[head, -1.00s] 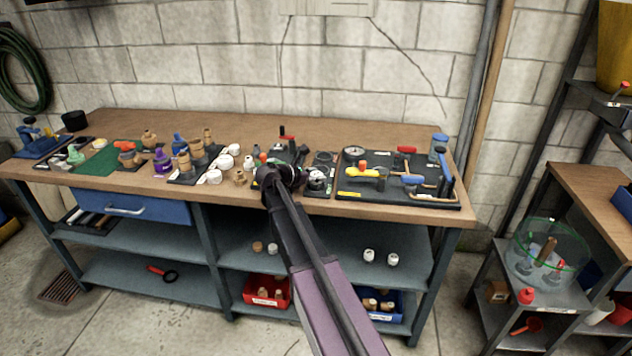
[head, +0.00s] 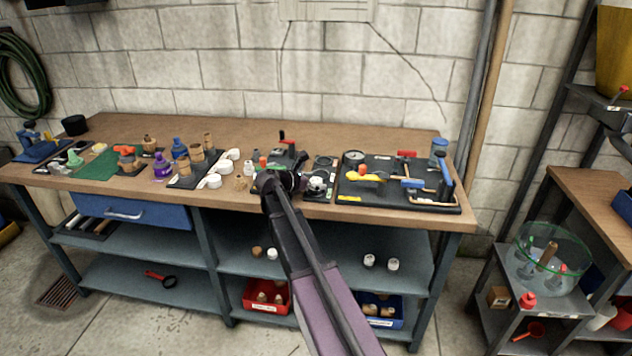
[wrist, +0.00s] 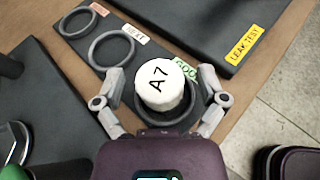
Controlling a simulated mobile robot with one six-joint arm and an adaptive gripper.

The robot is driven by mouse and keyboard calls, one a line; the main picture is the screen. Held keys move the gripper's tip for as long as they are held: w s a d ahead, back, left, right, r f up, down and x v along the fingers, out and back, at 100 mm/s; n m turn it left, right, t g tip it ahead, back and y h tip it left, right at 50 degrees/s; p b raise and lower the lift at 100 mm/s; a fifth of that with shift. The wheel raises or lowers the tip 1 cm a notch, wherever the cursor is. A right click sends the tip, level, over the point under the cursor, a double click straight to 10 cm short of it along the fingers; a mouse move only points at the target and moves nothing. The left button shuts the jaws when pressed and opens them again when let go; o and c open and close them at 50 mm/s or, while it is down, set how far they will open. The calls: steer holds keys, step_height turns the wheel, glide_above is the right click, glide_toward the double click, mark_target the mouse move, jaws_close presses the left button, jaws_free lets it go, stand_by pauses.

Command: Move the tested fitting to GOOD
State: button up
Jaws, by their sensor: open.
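A white round fitting marked A7 (wrist: 160,82) stands in the grey ring beside the green GOOD label (wrist: 186,70) in the wrist view. It sits on a dark board (wrist: 75,78). My gripper (wrist: 160,76) is open, with one finger on each side of the fitting and gaps visible between. Whether the fitting rests fully on the board is hard to tell. In the head view, my gripper (head: 283,182) is over the front middle of the bench, and a white fitting (head: 317,185) shows just to its right.
Two empty rings (wrist: 118,50) lie farther along the same board. The leak test board (head: 375,196), with a gauge, valves and tools, is close on the right. Several fittings (head: 190,160) stand to the left on the bench (head: 330,137). Its back strip is mostly clear.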

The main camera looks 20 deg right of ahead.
steer(key=shift+r, duration=0.15)
steer(key=shift+s+a+r+p, duration=0.15)
steer(key=shift+a+r+p, duration=0.1)
steer(key=shift+a+p, duration=0.25)
steer(key=p+v, duration=0.3)
steer(key=v, duration=0.8)
steer(key=shift+f, duration=0.15)
steer(key=s+a+f+m+g+y, duration=0.1)
steer(key=s+a+f+m+y, duration=0.3)
steer(key=s+m, duration=0.2)
steer(key=s+a+f+m+g+y, duration=0.1)
steer(key=s+a+f+m+y, duration=0.3)
steer(key=s+m, duration=0.3)
steer(key=s+a+f+m+y, duration=0.3)
steer(key=s+f+m+y, duration=0.1)
steer(key=s, duration=0.6)
steer(key=m+y, duration=0.1)
steer(key=m, duration=0.1)
steer(key=shift+s+a+m+g, duration=0.3)
steer(key=shift+s+a+g, duration=0.05)
steer(key=shift+a+g, duration=0.05)
